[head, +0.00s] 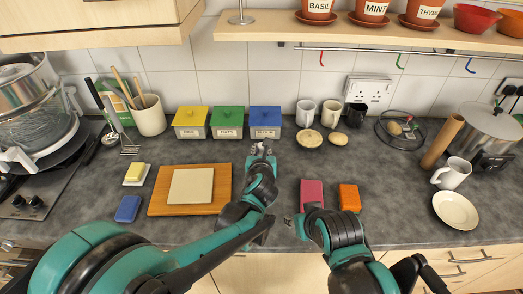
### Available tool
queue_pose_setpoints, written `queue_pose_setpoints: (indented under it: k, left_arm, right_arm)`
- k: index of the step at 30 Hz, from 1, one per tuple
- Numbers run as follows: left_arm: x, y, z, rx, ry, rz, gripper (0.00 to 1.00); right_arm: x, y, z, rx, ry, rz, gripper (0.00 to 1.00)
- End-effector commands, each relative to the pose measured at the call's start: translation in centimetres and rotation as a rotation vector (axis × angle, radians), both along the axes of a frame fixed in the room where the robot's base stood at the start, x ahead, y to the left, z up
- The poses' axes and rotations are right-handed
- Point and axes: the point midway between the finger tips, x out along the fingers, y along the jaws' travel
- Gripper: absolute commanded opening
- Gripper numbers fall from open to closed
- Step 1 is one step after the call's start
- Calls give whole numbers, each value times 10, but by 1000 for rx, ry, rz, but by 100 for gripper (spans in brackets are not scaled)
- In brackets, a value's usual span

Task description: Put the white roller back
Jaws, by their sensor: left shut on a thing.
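My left gripper (258,148) reaches over the counter to just in front of the blue lidded canister (265,119). It is shut on a small pale thing between its fingertips, mostly hidden by the fingers. I cannot tell from its shape whether this is the white roller. No other white roller stands out on the counter. My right gripper (290,222) is low near the counter's front edge, left of the pink block (312,191). It is mostly hidden by its own arm, and its jaws are too small to read.
A wooden board (221,190) with a pale slab (191,186) lies left of my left arm. An orange block (349,198) lies front right. The counter's middle right is clear.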

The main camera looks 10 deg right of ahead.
Motion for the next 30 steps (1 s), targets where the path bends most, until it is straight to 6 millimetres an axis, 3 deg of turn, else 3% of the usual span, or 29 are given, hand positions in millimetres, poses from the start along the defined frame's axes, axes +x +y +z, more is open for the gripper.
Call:
queue_pose_setpoints:
  k: [13, 14, 16, 26, 30]
  left_arm:
    - [-1, 0, -14, -2, 4, 2, 0]
    - [-1, 0, -14, -1, 5, 3, 22]
    - [-1, 0, -14, -1, 5, 3, 40]
    - [0, 0, -11, -1, 1, 0, 40]
    - [0, 0, 2, 0, 1, 0, 40]
  right_arm:
    - [0, 0, -11, 0, 0, 0, 40]
    - [0, 0, -11, 0, 0, 0, 40]
    - [0, 0, -11, 0, 0, 0, 40]
    - [0, 0, -9, 0, 0, 0, 40]
    - [0, 0, 2, 0, 0, 0, 40]
